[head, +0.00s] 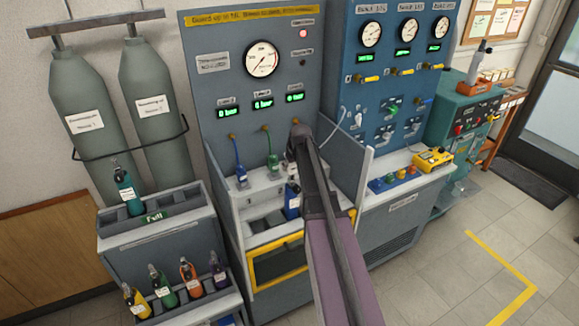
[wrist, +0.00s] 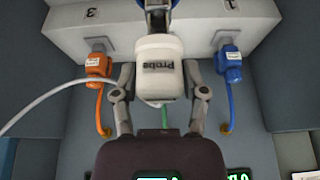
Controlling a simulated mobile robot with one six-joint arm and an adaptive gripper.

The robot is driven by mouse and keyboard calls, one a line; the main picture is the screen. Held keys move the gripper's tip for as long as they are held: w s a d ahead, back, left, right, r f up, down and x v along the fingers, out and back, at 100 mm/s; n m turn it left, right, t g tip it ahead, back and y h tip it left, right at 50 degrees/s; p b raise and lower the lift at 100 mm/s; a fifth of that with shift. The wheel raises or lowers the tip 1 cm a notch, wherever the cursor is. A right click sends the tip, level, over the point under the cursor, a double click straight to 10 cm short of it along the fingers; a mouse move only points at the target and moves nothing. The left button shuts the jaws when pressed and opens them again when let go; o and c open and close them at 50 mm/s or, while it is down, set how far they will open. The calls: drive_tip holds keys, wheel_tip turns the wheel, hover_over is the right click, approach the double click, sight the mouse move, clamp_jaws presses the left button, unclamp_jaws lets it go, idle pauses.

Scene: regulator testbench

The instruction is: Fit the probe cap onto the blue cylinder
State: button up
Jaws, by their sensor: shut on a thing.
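My gripper (wrist: 158,74) is shut on the white probe cap (wrist: 160,66), one finger on each side. The cap's "Probe" label reads upside down in the wrist view, and a white cable runs from it to the left. Just beyond the cap, at the top of the wrist view, is a grey metal valve part (wrist: 156,14) with a bit of the blue cylinder (wrist: 158,3) above it. The cap overlaps the valve in the picture; I cannot tell whether they touch.
An orange connector (wrist: 98,66) and a blue connector (wrist: 229,68) with hoses flank the cap on the grey ledge (wrist: 200,20). A rack (head: 150,240) holding several small cylinders stands left.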

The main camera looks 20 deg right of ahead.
drive_tip(key=shift+f+b, duration=1.45)
drive_tip(key=shift+f, duration=0.1)
idle(1.1)
drive_tip(key=o, duration=1.3)
drive_tip(key=shift+c, duration=0.2)
drive_tip(key=shift+s, duration=0.1)
